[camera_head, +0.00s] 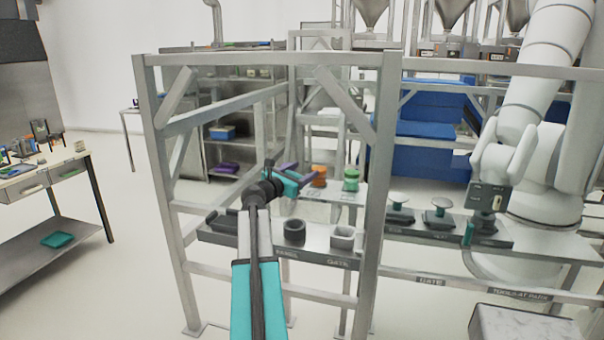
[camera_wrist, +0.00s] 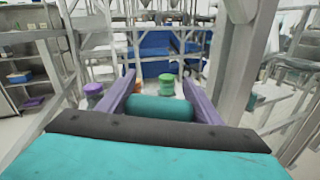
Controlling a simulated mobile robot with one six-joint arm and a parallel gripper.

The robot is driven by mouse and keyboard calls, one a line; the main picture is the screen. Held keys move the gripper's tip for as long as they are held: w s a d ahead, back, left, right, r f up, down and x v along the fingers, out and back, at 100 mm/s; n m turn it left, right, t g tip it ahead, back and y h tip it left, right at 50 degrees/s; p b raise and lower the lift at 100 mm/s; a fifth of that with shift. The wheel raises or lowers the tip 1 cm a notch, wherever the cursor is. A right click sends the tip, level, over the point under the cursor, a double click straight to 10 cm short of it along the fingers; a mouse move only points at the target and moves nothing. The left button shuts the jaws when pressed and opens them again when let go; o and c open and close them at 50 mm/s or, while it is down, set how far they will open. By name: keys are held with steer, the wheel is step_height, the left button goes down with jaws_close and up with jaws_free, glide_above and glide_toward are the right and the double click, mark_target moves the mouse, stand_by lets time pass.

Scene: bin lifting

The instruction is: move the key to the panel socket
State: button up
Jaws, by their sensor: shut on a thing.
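My gripper (camera_head: 302,172) reaches over the near shelf inside the metal frame; its purple fingers (camera_wrist: 160,95) show in the wrist view. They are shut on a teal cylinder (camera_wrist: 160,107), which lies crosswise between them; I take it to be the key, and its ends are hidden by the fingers. In the head view I cannot tell the key apart from the teal gripper body. A dark round socket (camera_head: 294,232) stands on the shelf below the gripper, behind a small label that seems to read PANEL.
A green-topped piece (camera_head: 351,180) and an orange piece (camera_head: 319,176) stand on a surface behind the shelf. Metal posts (camera_head: 376,200) rise on both sides of the shelf. A white robot arm (camera_head: 540,150) and a bench with several dark stands (camera_head: 440,222) are at right.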

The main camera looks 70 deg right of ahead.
steer(key=shift+r+p, duration=0.4)
steer(key=shift+r, duration=0.2)
stand_by(0.3)
steer(key=shift+n+t+y, duration=0.3)
steer(key=shift+n+y, duration=0.4)
steer(key=f+p, duration=0.1)
steer(key=p, duration=0.1)
steer(key=d+f+p, duration=0.1)
steer(key=p, duration=0.2)
steer(key=w+d+f+p, duration=0.1)
steer(key=f+p, duration=0.1)
steer(key=p, duration=0.1)
steer(key=shift+w, duration=0.1)
steer(key=p, duration=0.4)
steer(key=shift+d+f+p, duration=0.1)
steer(key=shift+f+p, duration=0.1)
steer(key=shift+p, duration=0.15)
steer(key=shift+s+r+y+p, duration=0.2)
steer(key=shift+y+p, duration=0.4)
steer(key=shift+p, duration=0.65)
steer(key=shift+f, duration=0.2)
